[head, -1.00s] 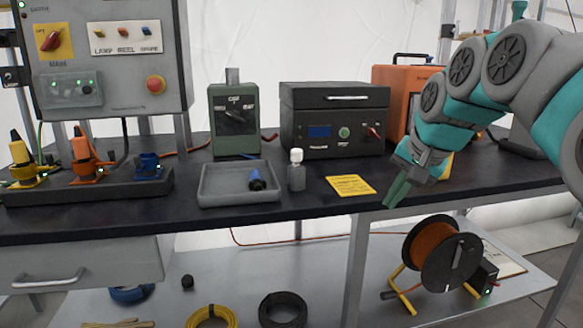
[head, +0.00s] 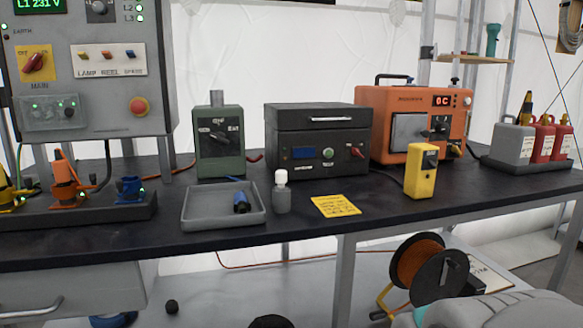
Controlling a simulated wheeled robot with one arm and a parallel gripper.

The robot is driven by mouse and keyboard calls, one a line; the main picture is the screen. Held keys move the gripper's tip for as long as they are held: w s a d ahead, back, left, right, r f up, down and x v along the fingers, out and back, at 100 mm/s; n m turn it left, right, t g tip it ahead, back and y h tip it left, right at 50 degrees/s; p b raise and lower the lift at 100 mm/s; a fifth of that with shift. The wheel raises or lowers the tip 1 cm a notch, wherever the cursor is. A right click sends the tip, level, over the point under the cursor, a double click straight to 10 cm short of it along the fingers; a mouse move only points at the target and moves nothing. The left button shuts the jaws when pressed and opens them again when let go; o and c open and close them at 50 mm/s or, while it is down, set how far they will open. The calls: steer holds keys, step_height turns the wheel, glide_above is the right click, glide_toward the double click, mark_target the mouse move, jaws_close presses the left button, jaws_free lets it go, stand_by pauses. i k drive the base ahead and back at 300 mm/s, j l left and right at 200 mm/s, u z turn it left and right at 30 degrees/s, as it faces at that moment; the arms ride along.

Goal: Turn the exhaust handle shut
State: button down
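A green box (head: 219,142) with a short grey pipe stub on top stands at the back of the dark bench, left of the middle. A black turning handle (head: 213,138) sits on its front, between small white labels too blurred to read for sure. I cannot tell that this is the exhaust handle. An orange unit (head: 415,125) at right also has a dark knob (head: 440,127) on its front, near a red display. My gripper is out of view. Only a grey and teal part of my arm shows at the bottom right, well away from the green box.
A grey tray (head: 224,222) with a blue connector, a white-capped bottle (head: 282,192) and a yellow card (head: 335,206) lie in front. A dark lidded box (head: 317,140) and yellow meter (head: 421,171) stand right. A switch panel (head: 88,70) is left.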

mark_target(435, 52)
steer(key=i+l+z, duration=0.6)
steer(key=i+l, duration=0.2)
